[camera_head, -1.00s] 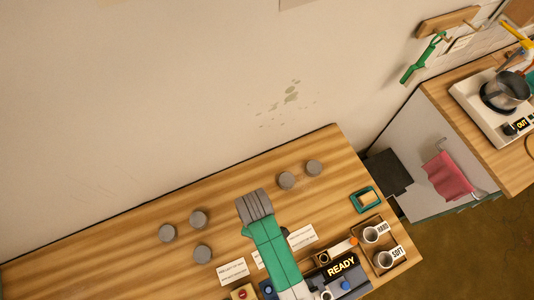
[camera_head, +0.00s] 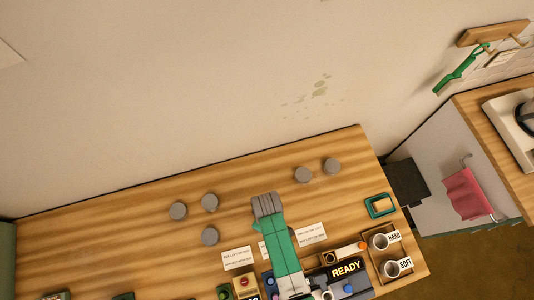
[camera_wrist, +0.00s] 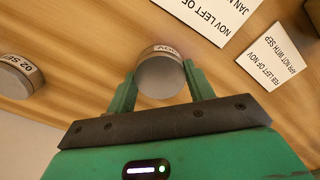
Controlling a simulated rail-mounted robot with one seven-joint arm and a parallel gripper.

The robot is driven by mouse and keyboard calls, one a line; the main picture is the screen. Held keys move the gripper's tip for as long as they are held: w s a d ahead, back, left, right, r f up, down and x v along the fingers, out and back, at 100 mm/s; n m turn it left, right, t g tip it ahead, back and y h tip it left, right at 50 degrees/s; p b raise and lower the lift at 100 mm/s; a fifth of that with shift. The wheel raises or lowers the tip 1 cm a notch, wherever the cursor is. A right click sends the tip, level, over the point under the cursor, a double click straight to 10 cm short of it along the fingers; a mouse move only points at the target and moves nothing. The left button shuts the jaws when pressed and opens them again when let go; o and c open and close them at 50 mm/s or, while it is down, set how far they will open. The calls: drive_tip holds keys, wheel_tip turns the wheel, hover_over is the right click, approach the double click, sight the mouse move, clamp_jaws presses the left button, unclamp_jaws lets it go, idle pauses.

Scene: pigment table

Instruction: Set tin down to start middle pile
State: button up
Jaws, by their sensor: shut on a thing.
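My gripper (camera_wrist: 160,82) is shut on a round grey tin (camera_wrist: 163,76) with a label band on its side, part of which appears to read NOV upside down. The fingers stand on either side of it. The tin is over or on the wooden table (camera_head: 100,232); I cannot tell whether it touches the wood. In the head view my gripper (camera_head: 266,204) is over mid-table and hides the tin. A group of three tins, including this one (camera_head: 209,236), stands to its left. Two tins (camera_head: 303,175) (camera_head: 331,166) stand to its right.
In the wrist view a tin marked 02 SE (camera_wrist: 15,76) is at the left and paper notes (camera_wrist: 282,56) lie at the right. A READY sign (camera_head: 346,270), a tray with HARD and SOFT cups (camera_head: 380,242) and a green dish (camera_head: 380,205) are at the right.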

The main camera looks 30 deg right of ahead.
drive_tip(key=shift+f, duration=0.2)
drive_tip(key=o, duration=1)
drive_tip(key=shift+r, duration=0.1)
wheel_tip(320, 180, up, 12)
drive_tip(key=shift+r+p, duration=0.15)
drive_tip(key=shift+p, duration=0.45)
